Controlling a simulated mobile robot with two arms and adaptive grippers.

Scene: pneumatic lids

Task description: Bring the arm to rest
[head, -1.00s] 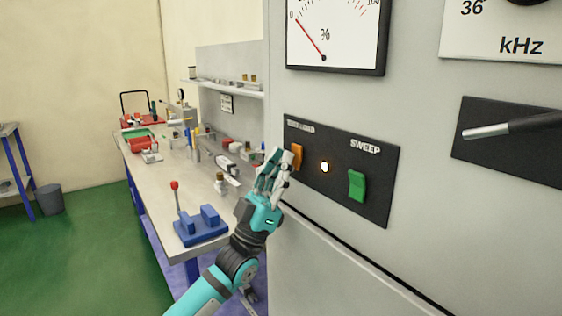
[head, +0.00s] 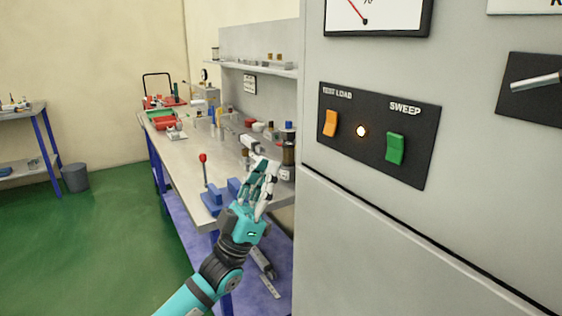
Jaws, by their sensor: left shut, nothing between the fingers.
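My left gripper (head: 266,183) is shut and empty. It hangs in the air in front of the workbench, left of the grey cabinet and apart from its panel. My teal left arm comes up from the bottom of the head view. The panel carries an orange TEST LOAD switch (head: 330,123), a small glowing lamp (head: 361,131) and a green SWEEP switch (head: 395,149). My right gripper is not in view.
The grey cabinet (head: 390,235) fills the right side, with a metal lever (head: 537,83) at its right. A workbench (head: 187,172) holds a blue fixture with a red-knobbed lever (head: 203,159), partly hidden by my gripper. Green floor (head: 110,230) is clear at left.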

